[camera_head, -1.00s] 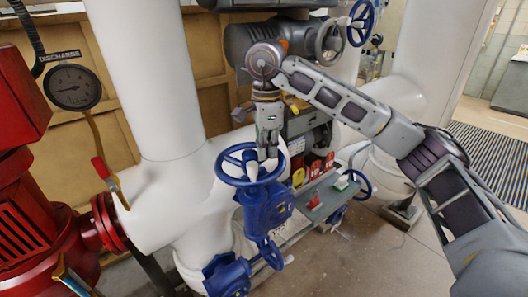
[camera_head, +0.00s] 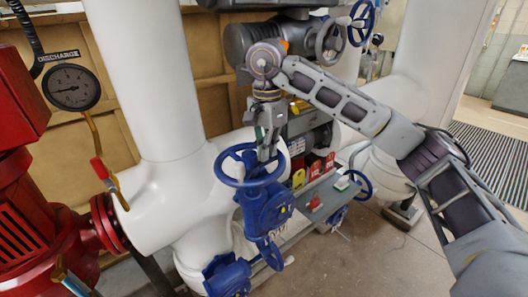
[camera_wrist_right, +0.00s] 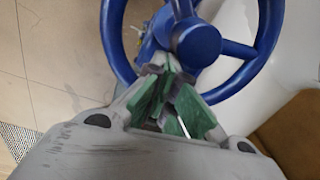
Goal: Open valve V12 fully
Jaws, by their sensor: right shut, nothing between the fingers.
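A blue handwheel (camera_head: 247,181) sits on top of a blue valve body (camera_head: 264,208) at the white pipe. No label naming it V12 can be read. My right gripper (camera_head: 267,153) points down at the far right part of the wheel, shut and empty. In the right wrist view, its green-padded fingertips (camera_wrist_right: 181,86) are close to the wheel's blue hub (camera_wrist_right: 197,42), inside the rim (camera_wrist_right: 245,76). I cannot tell whether they touch a spoke or the hub. My left gripper is not in view.
A red machine (camera_head: 28,215) and a pressure gauge (camera_head: 71,87) stand at the left. A grey shelf (camera_head: 317,198) with red and yellow items is right of the valve. Another blue wheel (camera_head: 361,22) is at the top. Floor is clear at lower right.

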